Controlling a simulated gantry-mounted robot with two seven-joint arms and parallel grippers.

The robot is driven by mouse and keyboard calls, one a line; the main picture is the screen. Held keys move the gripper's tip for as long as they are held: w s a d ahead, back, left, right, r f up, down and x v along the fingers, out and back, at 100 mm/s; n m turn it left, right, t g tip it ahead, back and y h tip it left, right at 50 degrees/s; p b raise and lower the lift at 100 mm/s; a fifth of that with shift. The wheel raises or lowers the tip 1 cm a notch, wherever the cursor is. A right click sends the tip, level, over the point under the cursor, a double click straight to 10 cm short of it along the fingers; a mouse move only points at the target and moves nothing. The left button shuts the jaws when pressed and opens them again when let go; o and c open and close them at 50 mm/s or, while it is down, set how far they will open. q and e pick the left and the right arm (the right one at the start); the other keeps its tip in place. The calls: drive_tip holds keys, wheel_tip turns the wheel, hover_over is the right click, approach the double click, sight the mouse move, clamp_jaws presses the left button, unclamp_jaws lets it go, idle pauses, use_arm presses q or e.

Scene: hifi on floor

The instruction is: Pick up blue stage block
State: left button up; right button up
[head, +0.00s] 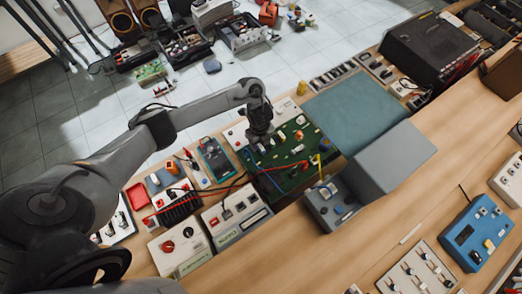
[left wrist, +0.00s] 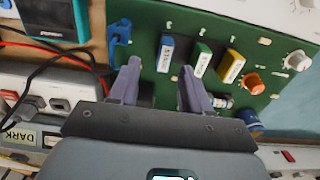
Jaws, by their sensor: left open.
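A blue block with a white label (left wrist: 166,53) stands on a green board in the left wrist view, first in a row with a green block (left wrist: 201,59) and a yellow block (left wrist: 230,66). My left gripper (left wrist: 160,74) is open and empty. Its fingertips point at the board just short of the blue block, apart from it as far as I can tell. In the head view my left gripper (head: 261,139) hangs over the left part of the green board (head: 305,170). The blue block is too small or hidden to make out there. My right gripper is not in view.
A blue clip (left wrist: 119,40) and an orange knob (left wrist: 252,82) are also on the board. Red and black cables (head: 215,188) run left of it. A grey box (head: 395,160) stands to the right, and a blue-green mat (head: 350,108) lies behind.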

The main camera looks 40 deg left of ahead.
sight(261, 147)
use_arm(q)
drive_tip(key=f, duration=0.1)
drive_tip(key=f+b, duration=0.1)
drive_tip(key=f, duration=0.2)
drive_tip(key=shift+w+b, duration=0.25)
drive_tip(key=shift+b, duration=0.1)
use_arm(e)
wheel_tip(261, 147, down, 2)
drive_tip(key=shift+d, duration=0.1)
use_arm(q)
drive_tip(key=shift+f, duration=0.6)
clamp_jaws()
